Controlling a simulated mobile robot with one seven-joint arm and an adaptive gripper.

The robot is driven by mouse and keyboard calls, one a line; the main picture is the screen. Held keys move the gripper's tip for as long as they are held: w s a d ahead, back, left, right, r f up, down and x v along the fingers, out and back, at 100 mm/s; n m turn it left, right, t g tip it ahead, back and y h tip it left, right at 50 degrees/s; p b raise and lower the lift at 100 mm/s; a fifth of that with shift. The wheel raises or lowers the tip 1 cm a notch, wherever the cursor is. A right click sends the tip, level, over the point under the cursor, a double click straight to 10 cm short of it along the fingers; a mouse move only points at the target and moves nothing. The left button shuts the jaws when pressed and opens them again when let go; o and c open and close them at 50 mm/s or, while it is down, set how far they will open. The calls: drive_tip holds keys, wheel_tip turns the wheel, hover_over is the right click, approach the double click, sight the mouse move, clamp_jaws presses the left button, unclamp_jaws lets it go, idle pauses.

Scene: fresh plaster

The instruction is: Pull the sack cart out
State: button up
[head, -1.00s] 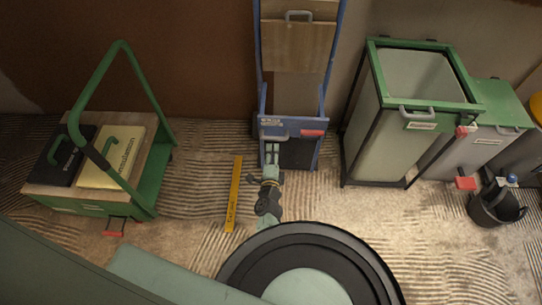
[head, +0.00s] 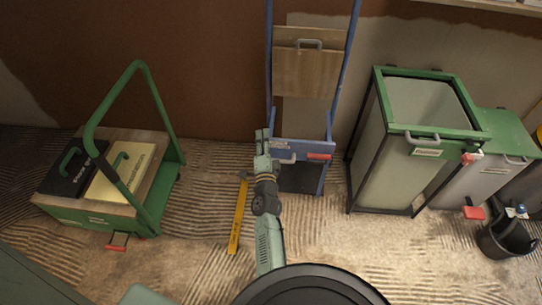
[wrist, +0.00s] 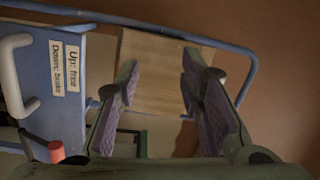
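The sack cart (head: 302,152) has a blue frame and stands upright against the back wall, with a wooden board (head: 305,72) on it. A grey handle (head: 287,158) and a red lever (head: 319,157) sit on its lower blue panel. My gripper (head: 262,135) is just left of that handle, in front of the cart. In the wrist view my gripper (wrist: 160,78) is open, with nothing between its fingers. The grey handle (wrist: 14,75) is off to the left there, apart from the fingers. The red lever (wrist: 56,151) and a label reading "Up: free, Down: brake" (wrist: 64,68) also show.
A green trolley (head: 150,205) carrying cases stands to the left. A green-framed bin (head: 395,150) stands close to the right, with another bin and a black bucket (head: 505,240) beyond. A yellow level (head: 238,215) lies on the floor beside my arm.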

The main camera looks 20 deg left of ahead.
drive_tip(key=a+r+n+t+y, duration=0.1)
drive_tip(key=a+r, duration=0.3)
drive_tip(key=r, duration=0.6)
drive_tip(key=shift+s+n+y, duration=0.4)
drive_tip(key=shift+n+y, duration=0.3)
drive_tip(key=shift+n, duration=0.2)
